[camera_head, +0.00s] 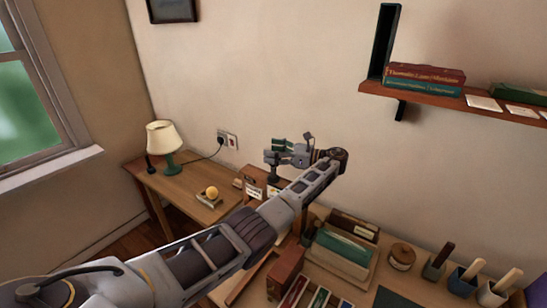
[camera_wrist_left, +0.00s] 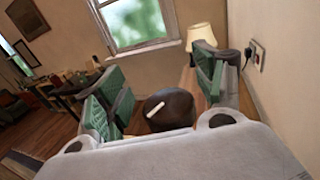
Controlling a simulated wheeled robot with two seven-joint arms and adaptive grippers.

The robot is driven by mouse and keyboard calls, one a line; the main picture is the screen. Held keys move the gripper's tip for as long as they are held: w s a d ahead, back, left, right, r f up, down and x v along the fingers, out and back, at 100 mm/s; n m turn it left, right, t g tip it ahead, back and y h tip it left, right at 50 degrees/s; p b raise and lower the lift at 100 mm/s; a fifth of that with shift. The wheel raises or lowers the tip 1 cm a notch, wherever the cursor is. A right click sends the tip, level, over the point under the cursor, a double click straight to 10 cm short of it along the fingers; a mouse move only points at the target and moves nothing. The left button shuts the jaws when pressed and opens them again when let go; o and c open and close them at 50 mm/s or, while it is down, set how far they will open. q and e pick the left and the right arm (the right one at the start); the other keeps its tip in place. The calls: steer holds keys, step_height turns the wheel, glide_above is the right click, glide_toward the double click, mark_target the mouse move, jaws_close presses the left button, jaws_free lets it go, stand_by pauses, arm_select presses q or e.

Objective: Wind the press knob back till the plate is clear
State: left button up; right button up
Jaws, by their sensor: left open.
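My left gripper (camera_head: 275,151) is open above the desk near the wall. In the left wrist view its green-padded fingers (camera_wrist_left: 160,88) stand apart, one on each side of a dark round knob (camera_wrist_left: 168,110) with a pale bar mark on top. The knob looks like the press knob. It lies between and beyond the fingers, and I see no finger closed on it. My right gripper is out of view.
A lamp (camera_head: 162,140) and a yellow ball on a book (camera_head: 208,201) stand on the desk left of my arm. To the right are a box of green folders (camera_head: 343,249), a round jar (camera_head: 402,256) and several handled holders. A wall shelf (camera_head: 430,93) bears books.

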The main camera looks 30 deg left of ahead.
arm_select(q)
steer(key=shift+a+r, duration=0.1)
steer(key=shift+r, duration=3.2)
